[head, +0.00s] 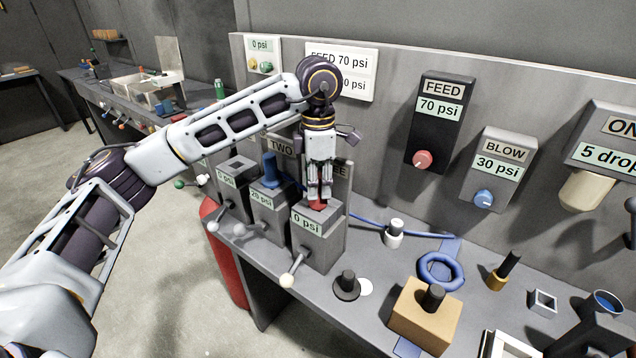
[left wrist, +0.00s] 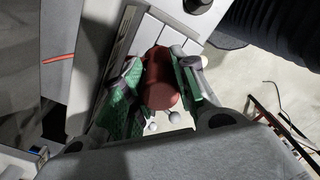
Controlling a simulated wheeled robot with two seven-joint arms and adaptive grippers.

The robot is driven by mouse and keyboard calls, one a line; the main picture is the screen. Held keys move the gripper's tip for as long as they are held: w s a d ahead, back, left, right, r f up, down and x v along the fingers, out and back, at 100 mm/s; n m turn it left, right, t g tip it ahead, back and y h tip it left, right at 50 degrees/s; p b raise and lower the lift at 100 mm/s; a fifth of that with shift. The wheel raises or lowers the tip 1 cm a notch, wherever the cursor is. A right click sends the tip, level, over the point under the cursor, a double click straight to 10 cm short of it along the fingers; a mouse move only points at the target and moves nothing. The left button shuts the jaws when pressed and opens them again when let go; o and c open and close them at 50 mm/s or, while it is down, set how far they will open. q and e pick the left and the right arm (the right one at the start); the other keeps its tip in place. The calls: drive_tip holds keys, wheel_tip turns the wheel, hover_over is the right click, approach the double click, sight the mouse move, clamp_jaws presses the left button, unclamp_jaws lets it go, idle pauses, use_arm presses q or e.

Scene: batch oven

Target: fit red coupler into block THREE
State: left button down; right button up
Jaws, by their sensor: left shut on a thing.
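My left gripper (head: 319,196) points down over block THREE (head: 318,236), the front block of the row, whose face reads 0 psi. The gripper is shut on the red coupler (head: 317,205), which shows at the top of the block. In the left wrist view the coupler (left wrist: 161,80) sits between the two green-padded fingers (left wrist: 160,85). The head view does not show clearly whether the coupler is seated in the block or only touching its top. The sign behind block THREE is partly hidden by my arm. My right gripper is not in view.
Block TWO (head: 271,213) holds a blue coupler (head: 270,170) and reads 20 psi. Another 0 psi block (head: 234,192) stands left of it. A blue hose runs behind the blocks.

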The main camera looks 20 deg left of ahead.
use_arm(q)
drive_tip(key=c, duration=1.1)
unclamp_jaws()
drive_tip(key=shift+o, duration=0.2)
drive_tip(key=shift+r, duration=0.1)
drive_tip(key=shift+r, duration=0.1)
drive_tip(key=shift+r, duration=4.05)
drive_tip(key=shift+s+r, duration=0.1)
drive_tip(key=shift+r, duration=1.7)
